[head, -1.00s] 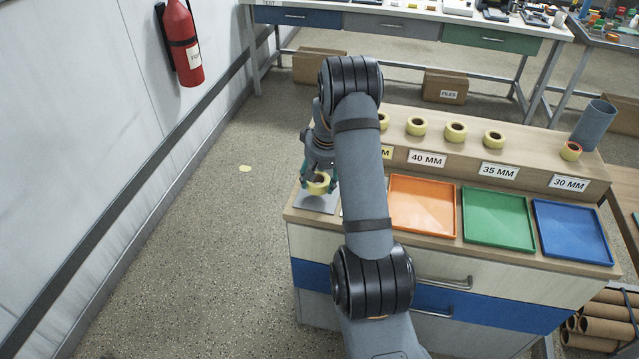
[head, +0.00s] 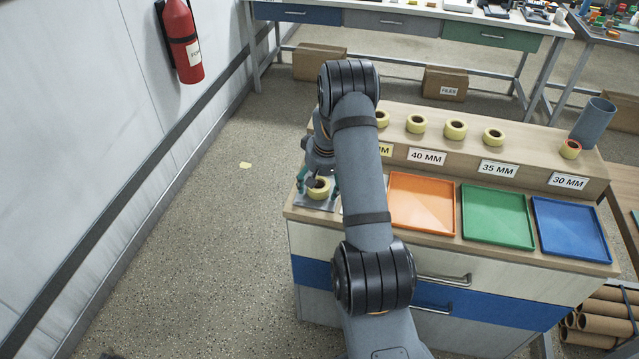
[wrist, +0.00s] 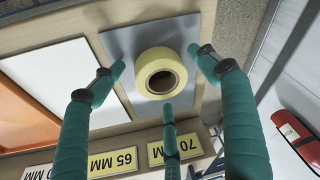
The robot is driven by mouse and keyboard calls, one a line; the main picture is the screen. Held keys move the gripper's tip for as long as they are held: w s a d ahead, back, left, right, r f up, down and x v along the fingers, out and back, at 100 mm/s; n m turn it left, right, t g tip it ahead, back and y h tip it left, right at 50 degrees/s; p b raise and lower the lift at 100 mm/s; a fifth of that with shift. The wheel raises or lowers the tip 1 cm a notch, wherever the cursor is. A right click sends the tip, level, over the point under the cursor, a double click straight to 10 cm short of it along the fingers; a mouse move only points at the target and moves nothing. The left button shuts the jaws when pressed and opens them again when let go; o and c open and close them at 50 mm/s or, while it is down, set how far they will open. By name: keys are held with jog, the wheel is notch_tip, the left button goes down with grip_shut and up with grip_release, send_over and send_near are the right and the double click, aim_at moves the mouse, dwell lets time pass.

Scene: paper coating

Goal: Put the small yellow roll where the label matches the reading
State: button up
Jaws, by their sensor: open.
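The small yellow roll (wrist: 160,75), with a dark brown core, sits on a grey plate (wrist: 118,45) in the wrist view. In the head view the roll (head: 318,188) is at the left end of the bench top, partly behind my arm. My gripper (head: 317,182) is open, its green fingers spread around the roll and apart from it. Labels in the wrist view, upside down, read 70 MM (wrist: 178,149) and 65 MM (wrist: 112,162). The head view shows 40 MM (head: 427,156), 35 MM (head: 498,169) and 30 MM (head: 568,182). No reading is visible.
Orange (head: 423,203), green (head: 497,216) and blue (head: 570,229) trays lie empty on the bench. A white tray (wrist: 55,70) is beside the plate. Several yellow rolls (head: 455,129) and a grey cylinder (head: 593,124) stand on the raised shelf.

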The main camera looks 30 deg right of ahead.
jog(key=shift+r, duration=0.45)
jog(key=b+v, duration=0.1)
jog(key=v, duration=1)
jog(key=shift+s+r, duration=0.2)
jog(key=shift+f, duration=0.1)
jog(key=p+x, duration=0.1)
jog(key=x, duration=1)
jog(key=shift+w+f, duration=0.1)
jog(key=shift+f, duration=0.1)
jog(key=shift+w+f, duration=0.1)
jog(key=shift+w, duration=0.15)
jog(key=shift+w+b+v, duration=0.2)
jog(key=shift+b+v, duration=0.05)
jog(key=shift+v, duration=0.65)
jog(key=shift+w+b+v, duration=0.15)
jog(key=shift+b+v, duration=0.1)
jog(key=shift+v, duration=0.6)
